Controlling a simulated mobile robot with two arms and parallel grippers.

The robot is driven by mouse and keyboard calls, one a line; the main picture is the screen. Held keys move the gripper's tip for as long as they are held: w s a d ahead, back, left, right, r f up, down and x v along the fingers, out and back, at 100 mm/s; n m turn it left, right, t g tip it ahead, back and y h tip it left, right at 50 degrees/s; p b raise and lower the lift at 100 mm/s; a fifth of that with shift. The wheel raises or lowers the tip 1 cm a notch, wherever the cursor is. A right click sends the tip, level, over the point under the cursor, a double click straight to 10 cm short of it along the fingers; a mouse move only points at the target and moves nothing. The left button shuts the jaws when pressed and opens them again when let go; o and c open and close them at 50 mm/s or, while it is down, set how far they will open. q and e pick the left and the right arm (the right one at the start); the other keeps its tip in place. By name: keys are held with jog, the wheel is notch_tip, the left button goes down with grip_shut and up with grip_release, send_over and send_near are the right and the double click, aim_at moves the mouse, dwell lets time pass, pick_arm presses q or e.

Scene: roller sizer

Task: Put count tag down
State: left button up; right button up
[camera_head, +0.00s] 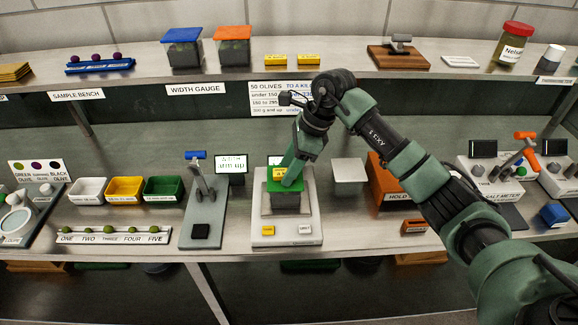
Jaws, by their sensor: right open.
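A yellow tag (277,174), which I take to be the count tag, lies at the green lid of a box (285,199) on the white scale (287,238). My right gripper (291,178) reaches down from above onto this lid, beside the tag. It is open; its fingertips are small here, and I cannot tell whether they touch the tag. The arm hides part of the lid's right side. My left gripper is not in view.
Two more yellow tags (276,59) lie on the upper shelf. A width gauge (203,205) stands left of the scale, with white, yellow and green trays (163,188) further left. A grey plate (349,170) and an orange holder (388,180) are to the right.

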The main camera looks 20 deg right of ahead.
jog(key=shift+r, duration=0.25)
jog(key=b+v, duration=0.2)
jog(key=v, duration=0.9)
jog(key=shift+d+r+b, duration=0.25)
jog(key=shift+r+b, duration=0.1)
jog(key=shift+s+f, duration=0.15)
